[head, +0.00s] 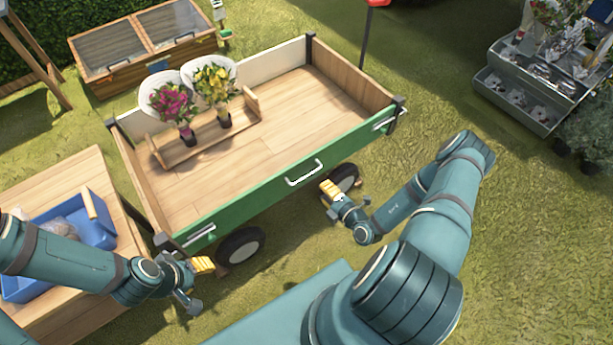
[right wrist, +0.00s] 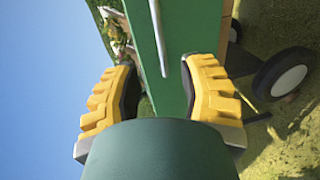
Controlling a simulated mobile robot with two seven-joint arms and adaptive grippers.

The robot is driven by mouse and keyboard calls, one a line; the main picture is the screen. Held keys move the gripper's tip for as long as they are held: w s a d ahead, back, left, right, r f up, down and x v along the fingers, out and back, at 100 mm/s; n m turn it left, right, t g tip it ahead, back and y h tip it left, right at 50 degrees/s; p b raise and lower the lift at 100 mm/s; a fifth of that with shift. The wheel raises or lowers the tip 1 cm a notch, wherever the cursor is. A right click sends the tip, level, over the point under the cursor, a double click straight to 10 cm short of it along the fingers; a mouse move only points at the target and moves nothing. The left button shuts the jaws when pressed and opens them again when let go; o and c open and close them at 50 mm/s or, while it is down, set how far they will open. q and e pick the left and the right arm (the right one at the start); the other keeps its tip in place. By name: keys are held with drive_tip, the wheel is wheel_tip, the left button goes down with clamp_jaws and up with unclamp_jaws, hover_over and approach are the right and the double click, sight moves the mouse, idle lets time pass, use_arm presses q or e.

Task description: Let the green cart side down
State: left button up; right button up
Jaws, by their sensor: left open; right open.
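The green cart side (head: 265,195) stands upright along the near edge of the wooden cart (head: 280,125). It has a white handle (head: 304,172) in its middle and a silver latch near each end, the left latch (head: 200,236) and the right latch (head: 385,122). My right gripper (head: 331,189) is open and empty just right of and below the handle. In the right wrist view, the green side (right wrist: 178,30) and handle (right wrist: 187,78) show ahead, near the open yellow fingers (right wrist: 162,90). My left gripper (head: 198,275) is open below the left latch, near the front wheel; its fingertips look empty.
Two flower bouquets (head: 190,100) stand in a wooden holder on the cart bed. A wooden table (head: 70,185) with a blue crate (head: 95,232) is at the left. Cart wheels (head: 240,246) show under the side. A grey shelf (head: 515,105) stands far right; grass before the cart is open.

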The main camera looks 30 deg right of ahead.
sight(308, 175)
drive_tip(key=b+x, duration=0.1)
drive_tip(key=x, duration=0.9)
drive_tip(key=shift+a, duration=0.2)
clamp_jaws()
